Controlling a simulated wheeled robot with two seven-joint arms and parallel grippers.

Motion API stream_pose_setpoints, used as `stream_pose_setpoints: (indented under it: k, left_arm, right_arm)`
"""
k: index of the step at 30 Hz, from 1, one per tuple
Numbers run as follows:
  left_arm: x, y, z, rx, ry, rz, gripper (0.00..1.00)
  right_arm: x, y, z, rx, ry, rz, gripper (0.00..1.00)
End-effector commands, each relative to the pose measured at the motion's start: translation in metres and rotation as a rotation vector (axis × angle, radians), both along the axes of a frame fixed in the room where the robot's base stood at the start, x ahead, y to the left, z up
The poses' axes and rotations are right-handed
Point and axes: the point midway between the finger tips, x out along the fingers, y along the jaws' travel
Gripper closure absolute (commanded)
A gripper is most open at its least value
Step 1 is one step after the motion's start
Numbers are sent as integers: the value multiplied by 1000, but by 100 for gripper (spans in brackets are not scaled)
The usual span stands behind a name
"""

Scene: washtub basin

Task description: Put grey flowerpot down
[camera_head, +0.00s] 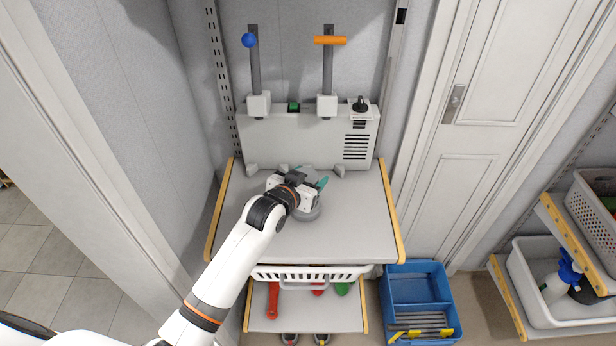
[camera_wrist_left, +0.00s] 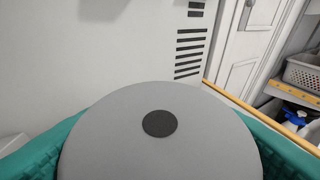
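The grey flowerpot (camera_head: 309,214) is over the middle of the grey shelf top (camera_head: 345,240) in the head view, mostly hidden under my left wrist. In the left wrist view the flowerpot (camera_wrist_left: 200,150) is a large grey disc with a dark round spot at its centre. My left gripper (camera_head: 311,178) has teal fingers, one on each side of the pot. They press against its sides in the left wrist view (camera_wrist_left: 160,122). I cannot tell whether the pot touches the shelf top. My right gripper is not in view.
A grey panel with a blue-knobbed lever (camera_head: 249,41) and an orange-handled lever (camera_head: 330,41) stands behind the shelf top. Yellow strips edge its sides. A white basket (camera_head: 310,272) is below, a blue crate (camera_head: 415,285) at the lower right. Shelf space left and right of the pot is clear.

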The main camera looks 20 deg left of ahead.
Motion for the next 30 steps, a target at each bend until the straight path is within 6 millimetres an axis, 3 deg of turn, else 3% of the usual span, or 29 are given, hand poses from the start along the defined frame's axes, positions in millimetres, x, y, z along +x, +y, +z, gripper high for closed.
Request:
stream_pose_setpoints:
  k: [3, 14, 30]
  left_arm:
    - [0, 0, 0, 0, 1, 0, 21]
    - [-3, 1, 4, 0, 0, 0, 21]
    - [-93, 18, 36, 0, 1, 0, 21]
  right_arm:
    - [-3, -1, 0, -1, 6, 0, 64]
    - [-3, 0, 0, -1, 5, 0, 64]
    - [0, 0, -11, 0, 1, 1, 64]
